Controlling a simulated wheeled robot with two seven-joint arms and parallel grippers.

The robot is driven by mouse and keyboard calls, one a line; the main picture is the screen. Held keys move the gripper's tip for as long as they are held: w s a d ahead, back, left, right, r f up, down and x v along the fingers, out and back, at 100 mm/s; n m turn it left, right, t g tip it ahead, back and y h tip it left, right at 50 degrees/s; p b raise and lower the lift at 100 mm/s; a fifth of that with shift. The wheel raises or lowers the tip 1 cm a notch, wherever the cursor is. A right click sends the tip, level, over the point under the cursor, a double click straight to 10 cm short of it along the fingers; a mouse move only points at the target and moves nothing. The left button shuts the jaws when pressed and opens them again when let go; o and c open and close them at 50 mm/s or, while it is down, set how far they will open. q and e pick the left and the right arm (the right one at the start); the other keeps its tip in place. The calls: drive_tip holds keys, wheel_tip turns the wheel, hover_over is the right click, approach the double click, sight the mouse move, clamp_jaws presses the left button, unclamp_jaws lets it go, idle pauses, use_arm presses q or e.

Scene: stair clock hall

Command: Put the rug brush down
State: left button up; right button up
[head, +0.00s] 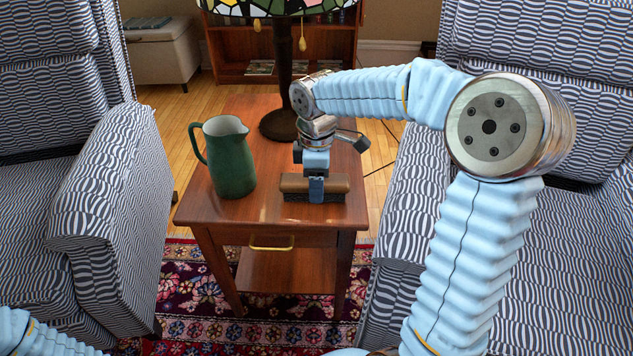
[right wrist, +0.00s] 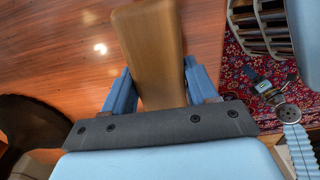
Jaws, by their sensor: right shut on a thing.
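The rug brush (head: 336,184) has a brown wooden block with dark bristles below it. It is at the front right of the wooden side table (head: 215,211), its bristles at or very close to the tabletop; I cannot tell if they touch. My right gripper (head: 316,188) comes down from above and is shut on the middle of the brush. In the right wrist view the brush's wooden back (right wrist: 150,50) lies between the two blue fingers (right wrist: 155,88).
A green pitcher (head: 232,165) stands left of the brush on the table. A lamp with a dark base (head: 279,124) stands behind. Striped armchairs (head: 115,190) (head: 560,110) flank the table. A patterned rug (head: 195,295) lies below.

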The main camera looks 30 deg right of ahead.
drive_tip(key=o, duration=0.9)
drive_tip(key=shift+o, duration=0.2)
wheel_tip(320, 180, up, 12)
drive_tip(key=p, duration=0.2)
